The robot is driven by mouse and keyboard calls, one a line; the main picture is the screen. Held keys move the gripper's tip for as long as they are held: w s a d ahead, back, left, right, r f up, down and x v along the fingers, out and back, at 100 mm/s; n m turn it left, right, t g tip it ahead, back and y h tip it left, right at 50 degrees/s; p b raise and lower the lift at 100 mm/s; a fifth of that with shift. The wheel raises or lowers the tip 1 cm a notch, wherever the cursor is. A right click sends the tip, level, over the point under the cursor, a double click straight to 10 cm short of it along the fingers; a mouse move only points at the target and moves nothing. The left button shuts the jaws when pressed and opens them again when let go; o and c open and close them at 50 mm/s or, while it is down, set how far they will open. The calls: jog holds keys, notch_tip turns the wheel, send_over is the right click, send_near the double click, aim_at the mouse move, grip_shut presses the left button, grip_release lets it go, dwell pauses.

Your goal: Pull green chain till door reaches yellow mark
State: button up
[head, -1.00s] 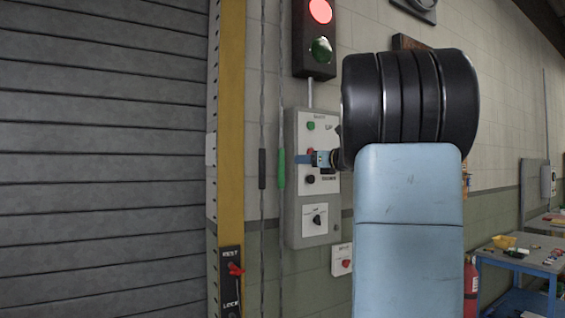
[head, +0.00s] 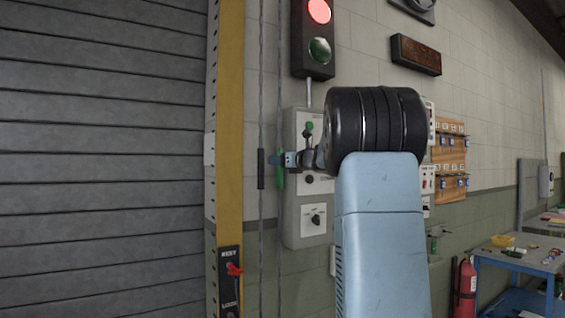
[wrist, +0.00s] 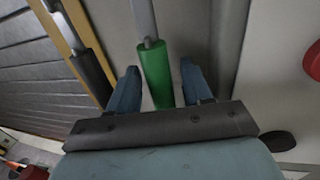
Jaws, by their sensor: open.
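The green chain grip (head: 280,170) hangs on the right of two chains beside the door frame. In the wrist view, the green grip (wrist: 156,74) lies between the two blue fingers of my gripper (wrist: 153,90), with gaps on both sides. My gripper (head: 281,160) is open around it at the height of the control box. The grey roller door (head: 100,150) fills the left of the head view. Its lower edge and the yellow mark cannot be made out.
A dark grip (head: 261,169) hangs on the left chain, just beside my gripper, and also shows in the wrist view (wrist: 90,78). The grey control box (head: 310,215) is close behind. A red-handled REST/LOCK lever (head: 234,269) sits low on the yellow post (head: 229,130).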

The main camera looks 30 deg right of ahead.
grip_shut()
dwell(0.4)
